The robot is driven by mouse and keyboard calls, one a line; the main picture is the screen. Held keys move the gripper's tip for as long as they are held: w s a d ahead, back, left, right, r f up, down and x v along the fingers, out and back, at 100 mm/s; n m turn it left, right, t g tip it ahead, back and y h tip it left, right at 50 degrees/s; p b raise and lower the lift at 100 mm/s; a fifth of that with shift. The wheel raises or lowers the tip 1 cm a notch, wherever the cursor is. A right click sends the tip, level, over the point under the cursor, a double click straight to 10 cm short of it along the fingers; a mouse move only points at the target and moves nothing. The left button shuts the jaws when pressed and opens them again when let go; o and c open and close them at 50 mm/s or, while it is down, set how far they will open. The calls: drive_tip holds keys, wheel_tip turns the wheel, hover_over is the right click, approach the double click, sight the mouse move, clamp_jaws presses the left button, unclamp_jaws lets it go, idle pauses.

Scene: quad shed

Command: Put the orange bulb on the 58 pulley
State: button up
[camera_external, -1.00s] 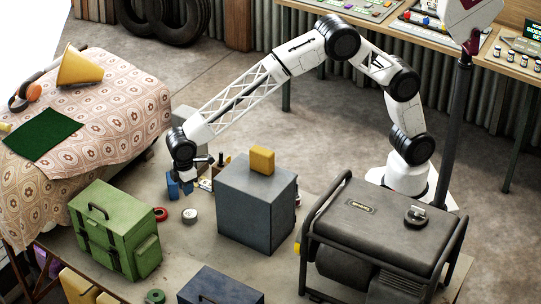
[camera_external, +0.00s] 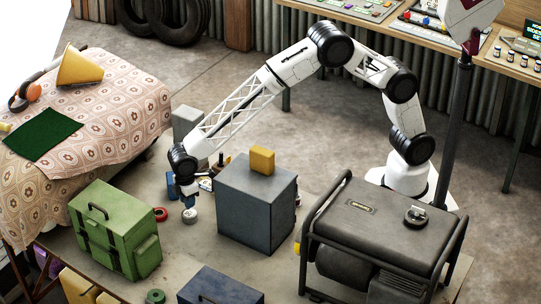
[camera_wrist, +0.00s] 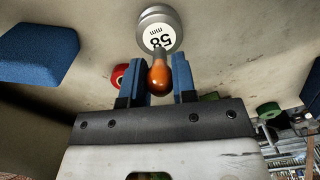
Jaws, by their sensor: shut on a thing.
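The 58 pulley is a small silver-grey disc with a white face marked "58 mm" (camera_wrist: 158,32), at the top centre of the wrist view. In the external view the pulley (camera_external: 190,216) lies on the bench left of the grey cabinet. My gripper (camera_wrist: 158,76) has its blue fingers closed on the orange bulb (camera_wrist: 159,80). The bulb's narrow end points to the pulley and overlaps its near edge in the wrist view. In the external view my gripper (camera_external: 188,196) is just above the pulley, and I cannot make out the bulb. Whether bulb and pulley touch, I cannot tell.
A red pulley (camera_external: 160,214) lies left of the 58 pulley, and a green one (camera_external: 155,296) is nearer the front. A blue block (camera_external: 172,188), the grey cabinet (camera_external: 257,205) with a yellow box (camera_external: 262,160), and a green case (camera_external: 115,230) stand around.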

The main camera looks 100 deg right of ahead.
drive_tip(key=shift+f, duration=1.15)
drive_tip(key=shift+f, duration=0.15)
drive_tip(key=o, duration=0.7)
drive_tip(key=shift+o, duration=0.2)
wheel_tip(320, 180, up, 12)
drive_tip(key=shift+r, duration=0.1)
idle(0.3)
